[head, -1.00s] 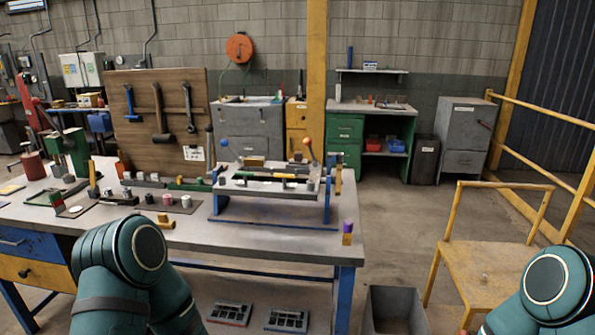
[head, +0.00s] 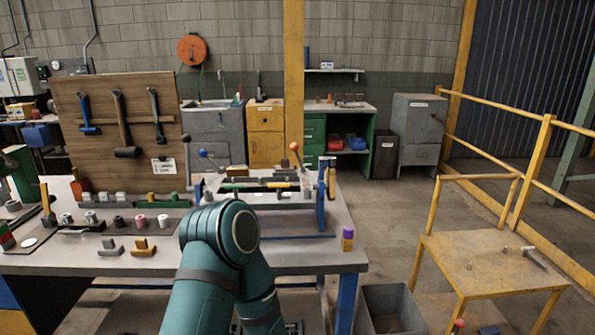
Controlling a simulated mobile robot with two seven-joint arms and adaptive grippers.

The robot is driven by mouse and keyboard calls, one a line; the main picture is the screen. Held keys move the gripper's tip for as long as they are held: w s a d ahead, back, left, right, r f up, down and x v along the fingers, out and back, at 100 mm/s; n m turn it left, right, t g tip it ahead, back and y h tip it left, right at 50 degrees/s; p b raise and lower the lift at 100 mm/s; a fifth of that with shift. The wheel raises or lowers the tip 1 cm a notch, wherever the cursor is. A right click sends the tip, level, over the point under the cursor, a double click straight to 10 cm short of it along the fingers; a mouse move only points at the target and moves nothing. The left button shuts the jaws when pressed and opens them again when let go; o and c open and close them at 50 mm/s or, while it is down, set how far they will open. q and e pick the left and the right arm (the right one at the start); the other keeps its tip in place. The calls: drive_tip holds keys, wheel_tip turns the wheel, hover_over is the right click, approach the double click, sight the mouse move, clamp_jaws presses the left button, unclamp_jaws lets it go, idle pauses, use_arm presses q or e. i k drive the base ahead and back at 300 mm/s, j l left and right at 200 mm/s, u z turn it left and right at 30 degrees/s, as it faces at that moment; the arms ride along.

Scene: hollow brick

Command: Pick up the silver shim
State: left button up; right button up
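I cannot pick out the silver shim for certain; several small metal-grey pieces lie on the workbench (head: 310,262). Among them are a grey stepped block (head: 110,247) beside a yellow one (head: 142,246), and a row of small cylinders (head: 118,222). A raised fixture (head: 265,187) with blue end legs stands on the bench's right part and carries flat bars and small parts. My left arm rises in front of the bench and hides part of its front and the fixture's lower left.
A wooden tool board (head: 130,130) stands behind the bench. A purple-and-yellow piece (head: 347,238) stands near the bench's right edge. A grey bin (head: 388,308) is on the floor to the right, beside a yellow table (head: 490,265). Open floor lies behind the bin.

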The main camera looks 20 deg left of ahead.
sight(104, 196)
drive_tip(key=j+z, duration=0.15)
drive_tip(key=j, duration=0.25)
drive_tip(key=k+j+z, duration=0.1)
drive_tip(key=j, duration=0.3)
drive_tip(key=k+j+z, duration=0.15)
drive_tip(key=j, duration=0.2)
drive_tip(key=k+j+z, duration=0.15)
drive_tip(key=j, duration=0.25)
drive_tip(key=k+j+z, duration=0.1)
drive_tip(key=j, duration=0.25)
drive_tip(key=k+j, duration=0.15)
drive_tip(key=j, duration=0.25)
drive_tip(key=k+j, duration=0.15)
drive_tip(key=j, duration=0.2)
drive_tip(key=k+j+z, duration=0.1)
drive_tip(key=j, duration=0.3)
drive_tip(key=k+j, duration=0.15)
drive_tip(key=j, duration=0.25)
drive_tip(key=k+j, duration=0.15)
drive_tip(key=j, duration=0.2)
